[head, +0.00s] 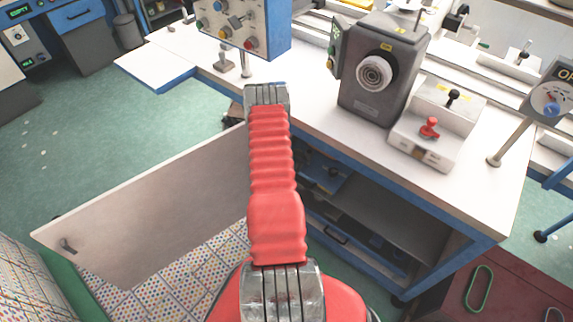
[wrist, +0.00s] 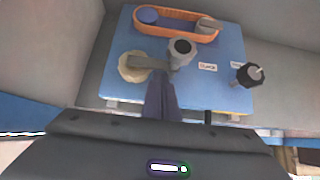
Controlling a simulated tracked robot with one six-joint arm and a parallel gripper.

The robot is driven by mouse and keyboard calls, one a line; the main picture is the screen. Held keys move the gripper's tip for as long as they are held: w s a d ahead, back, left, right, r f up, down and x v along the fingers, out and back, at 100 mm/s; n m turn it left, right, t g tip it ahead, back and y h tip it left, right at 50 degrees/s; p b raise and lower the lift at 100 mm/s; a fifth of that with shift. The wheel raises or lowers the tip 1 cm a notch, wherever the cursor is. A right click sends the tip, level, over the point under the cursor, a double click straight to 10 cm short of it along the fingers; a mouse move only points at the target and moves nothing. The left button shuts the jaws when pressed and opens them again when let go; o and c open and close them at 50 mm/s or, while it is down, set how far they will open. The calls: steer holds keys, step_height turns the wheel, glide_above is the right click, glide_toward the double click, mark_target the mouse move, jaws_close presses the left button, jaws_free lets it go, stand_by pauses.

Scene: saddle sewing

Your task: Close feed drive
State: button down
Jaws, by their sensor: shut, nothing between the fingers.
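In the wrist view a blue panel (wrist: 225,42) carries several fittings. A grey round-ended knob or lever (wrist: 181,52) stands near its middle. A beige round knob with a grey bar (wrist: 133,67) is to its left, and a black knob (wrist: 249,74) is at the right. Two small pale labels (wrist: 208,67) lie between the grey and black fittings; their print is hard to read. My gripper (wrist: 161,88) is shut and empty, its dark fingers just below the grey fitting; I cannot tell whether they touch it. In the head view my arm hides the gripper.
An orange tray (wrist: 174,28) sits at the panel's far edge, with grey walls around. In the head view an open cabinet door (head: 150,205) hangs left of the workbench (head: 440,205). A grey machine (head: 382,65) and a red-knobbed box (head: 437,120) stand on top.

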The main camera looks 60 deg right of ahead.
steer(key=a+f+v, duration=0.1)
steer(key=v, duration=1.1)
steer(key=shift+w+a+f, duration=0.25)
steer(key=shift+w+a, duration=0.1)
steer(key=shift+a, duration=0.05)
steer(key=shift+s, duration=0.1)
